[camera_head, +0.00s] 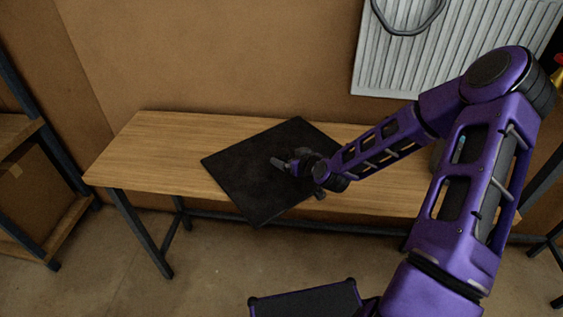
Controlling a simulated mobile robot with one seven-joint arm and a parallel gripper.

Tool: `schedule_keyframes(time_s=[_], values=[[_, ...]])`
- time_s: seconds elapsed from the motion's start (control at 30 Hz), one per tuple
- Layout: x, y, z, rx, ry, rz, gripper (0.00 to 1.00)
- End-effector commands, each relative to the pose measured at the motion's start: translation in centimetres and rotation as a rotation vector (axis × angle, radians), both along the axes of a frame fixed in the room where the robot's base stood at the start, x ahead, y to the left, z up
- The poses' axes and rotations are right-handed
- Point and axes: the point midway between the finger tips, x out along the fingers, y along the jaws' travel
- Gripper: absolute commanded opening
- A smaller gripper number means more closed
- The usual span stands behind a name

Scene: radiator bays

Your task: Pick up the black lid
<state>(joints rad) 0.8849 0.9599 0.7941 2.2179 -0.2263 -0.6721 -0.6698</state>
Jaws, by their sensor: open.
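A flat black square panel (246,191) lies on the wooden table, turned at an angle, with its near corner reaching past the table's front edge. No separate black lid stands out on it; I cannot tell whether this panel is the lid or a mat under it. My gripper (283,164) is over the middle of the panel, open, its fingers pointing left. The fingers are small and dark here, and I see nothing between them. I cannot tell whether they touch the panel. My wrist and forearm hide part of its right side.
The wooden table (150,158) has bare room left of the panel. A grey object (438,152) is partly hidden behind my arm at the table's right. A white radiator (390,68) with a dark hose (409,33) is on the back wall. A shelf rack (45,135) stands at left.

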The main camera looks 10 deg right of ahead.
Motion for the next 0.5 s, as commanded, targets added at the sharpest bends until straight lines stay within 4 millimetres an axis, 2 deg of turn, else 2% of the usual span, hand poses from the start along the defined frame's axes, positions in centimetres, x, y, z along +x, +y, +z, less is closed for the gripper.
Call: schedule_keyframes(time_s=[0.3,0.5], values=[[3.7,1.3,-1.7,0.003,0.000,0.001,0.95],[4.5,1.5,-2.1,0.001,0.000,0.000,0.95]])
